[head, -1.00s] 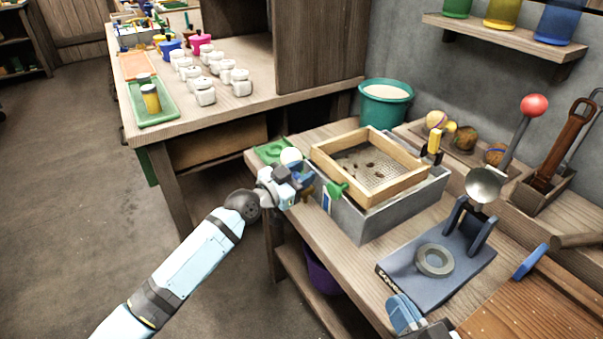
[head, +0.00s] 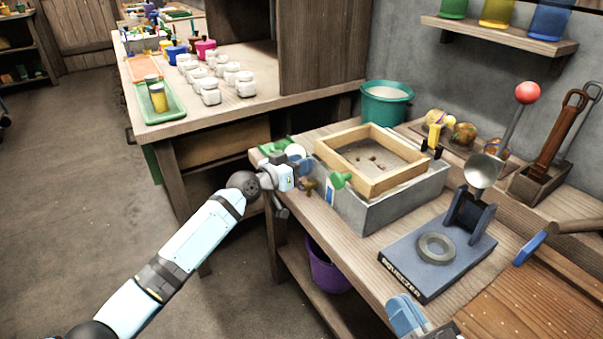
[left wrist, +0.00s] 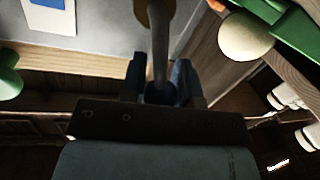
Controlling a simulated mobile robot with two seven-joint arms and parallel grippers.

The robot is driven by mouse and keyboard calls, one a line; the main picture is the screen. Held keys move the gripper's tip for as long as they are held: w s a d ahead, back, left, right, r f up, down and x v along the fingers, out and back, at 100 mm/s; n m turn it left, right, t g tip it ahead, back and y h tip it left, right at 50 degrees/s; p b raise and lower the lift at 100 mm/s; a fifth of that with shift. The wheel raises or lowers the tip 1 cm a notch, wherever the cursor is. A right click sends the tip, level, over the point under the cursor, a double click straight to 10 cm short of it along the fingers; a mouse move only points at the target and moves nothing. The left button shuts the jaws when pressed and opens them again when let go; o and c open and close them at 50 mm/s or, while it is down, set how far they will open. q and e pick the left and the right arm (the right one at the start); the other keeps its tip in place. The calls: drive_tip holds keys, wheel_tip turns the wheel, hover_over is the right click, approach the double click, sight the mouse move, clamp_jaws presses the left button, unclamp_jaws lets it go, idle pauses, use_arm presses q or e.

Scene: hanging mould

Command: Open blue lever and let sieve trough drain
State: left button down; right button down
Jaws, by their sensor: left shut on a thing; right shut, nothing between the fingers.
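The sieve trough (head: 385,212) is a grey box on the workbench. A wooden-framed sieve (head: 392,185) with a few dark lumps sits on top. A green knob (head: 340,180) sticks out at its near left corner. My left gripper (head: 303,168) is left of the trough. In the left wrist view the left gripper (left wrist: 160,85) is shut on the blue lever end (left wrist: 160,94), whose metal stem (left wrist: 159,50) leads to a brass-coloured part (left wrist: 150,12). The fingers partly hide the blue end. My right gripper (head: 405,314), at the bottom edge, is shut and empty.
A blue squeezer (head: 437,265) with a red-knobbed lever stands right of the trough. A teal bucket (head: 386,105) stands behind it. A purple bucket (head: 328,272) stands below the bench. White jars (head: 210,90) stand on the other table.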

use_arm(q)
drive_tip(key=n, duration=0.1)
drive_tip(key=w+f+n, duration=0.1)
drive_tip(key=a+n+g, duration=0.1)
drive_tip(key=n, duration=0.1)
drive_tip(key=shift+w+a+f, duration=0.1)
drive_tip(key=shift+w+f, duration=0.2)
drive_tip(key=shift+w, duration=0.05)
drive_tip(key=n, duration=0.1)
drive_tip(key=f+n, duration=0.1)
drive_tip(key=g, duration=0.1)
drive_tip(key=shift+w+a+f+n, duration=0.2)
drive_tip(key=shift+w+a+n, duration=0.05)
drive_tip(key=shift+w+n, duration=0.15)
drive_tip(key=shift+w+a+f+n+g+p, duration=0.1)
drive_tip(key=shift+f+n+g+p, duration=0.2)
drive_tip(key=shift+f+n, duration=0.45)
drive_tip(key=shift+r+n, duration=0.15)
drive_tip(key=shift+n, duration=0.1)
drive_tip(key=c, duration=0.9)
unclamp_jaws()
drive_tip(key=shift+o, duration=0.2)
